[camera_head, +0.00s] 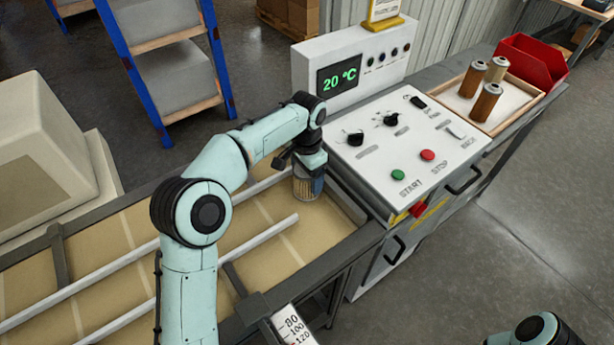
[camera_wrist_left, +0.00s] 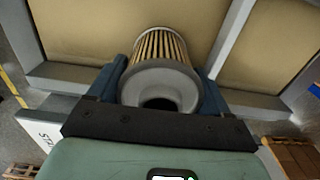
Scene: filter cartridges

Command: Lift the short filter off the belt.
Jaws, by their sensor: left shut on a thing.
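The short filter (camera_head: 306,186) is a pale pleated cylinder with a grey end cap, at the far right end of the tan belt (camera_head: 262,218). My left gripper (camera_head: 311,172) is above it with its fingers on either side. In the left wrist view the filter (camera_wrist_left: 162,78) sits between the two blue fingers of my left gripper (camera_wrist_left: 164,82), its grey cap and dark centre hole facing the camera. The gripper is shut on it. I cannot tell whether its lower end touches the belt. Part of my right arm shows at the bottom right; its gripper is out of view.
White guide rails (camera_head: 240,253) run along the belt. The white control panel (camera_head: 408,150) stands close right of the filter, with a display box (camera_head: 350,62) behind it. A wooden tray (camera_head: 522,103) with several brown filters and a red bin (camera_head: 532,62) stand at the back right.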

